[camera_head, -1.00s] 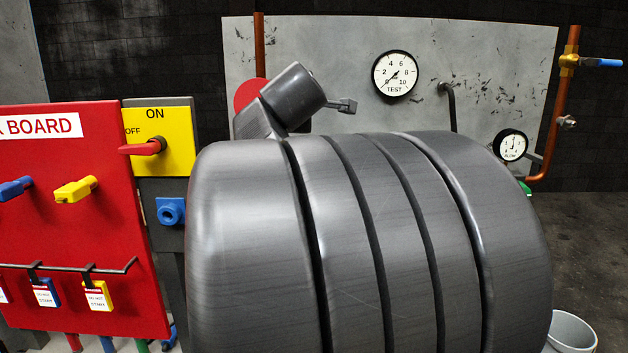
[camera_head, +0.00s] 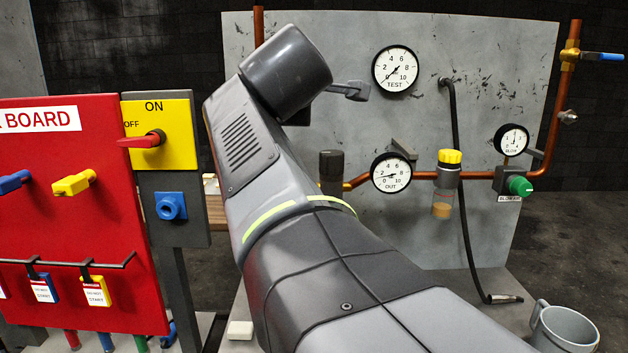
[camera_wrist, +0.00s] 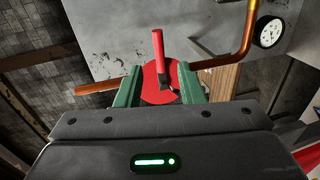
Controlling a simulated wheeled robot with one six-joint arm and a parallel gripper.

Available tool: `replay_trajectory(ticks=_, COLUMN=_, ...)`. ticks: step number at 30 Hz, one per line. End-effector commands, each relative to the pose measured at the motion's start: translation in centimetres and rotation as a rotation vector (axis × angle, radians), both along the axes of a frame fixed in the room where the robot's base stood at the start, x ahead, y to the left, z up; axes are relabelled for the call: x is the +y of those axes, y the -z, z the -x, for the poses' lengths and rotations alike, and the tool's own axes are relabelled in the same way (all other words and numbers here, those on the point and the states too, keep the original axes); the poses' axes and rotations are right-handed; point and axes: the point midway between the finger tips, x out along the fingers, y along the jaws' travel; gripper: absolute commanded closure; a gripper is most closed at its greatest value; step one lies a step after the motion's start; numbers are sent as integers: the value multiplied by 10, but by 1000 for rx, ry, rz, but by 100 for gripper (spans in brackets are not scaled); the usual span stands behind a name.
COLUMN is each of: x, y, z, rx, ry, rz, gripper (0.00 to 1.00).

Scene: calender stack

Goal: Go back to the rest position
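My gripper (camera_wrist: 158,88) shows in the wrist view with two green fingers spread apart. A red disc (camera_wrist: 160,92) with a red lever (camera_wrist: 158,50) shows between and beyond the fingers, in front of a copper pipe. No grip on it shows, though the fingers cover its sides. In the head view my forearm and wrist rise across the middle, and they hide both the gripper and the red disc.
A red lock board (camera_head: 80,220) and a yellow ON/OFF switch box (camera_head: 160,130) stand left. A grey panel (camera_head: 330,50) behind carries gauges, copper pipe (camera_head: 440,175) and a hanging black hose (camera_head: 462,220). A grey mug (camera_head: 563,330) stands at lower right.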

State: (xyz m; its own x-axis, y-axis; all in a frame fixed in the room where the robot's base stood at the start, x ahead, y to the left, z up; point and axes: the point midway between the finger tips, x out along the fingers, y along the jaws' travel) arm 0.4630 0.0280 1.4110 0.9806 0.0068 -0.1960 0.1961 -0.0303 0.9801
Motion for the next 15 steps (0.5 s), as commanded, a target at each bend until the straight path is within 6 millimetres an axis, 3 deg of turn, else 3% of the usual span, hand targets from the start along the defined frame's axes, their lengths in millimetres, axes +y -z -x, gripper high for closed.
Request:
replay_trajectory(ticks=3, x=0, y=-4, z=22, rx=-3, ry=-4, rz=-2, gripper=65)
replay_trajectory(ticks=15, x=-1, y=10, z=-53, rx=2, ry=3, rz=2, gripper=65)
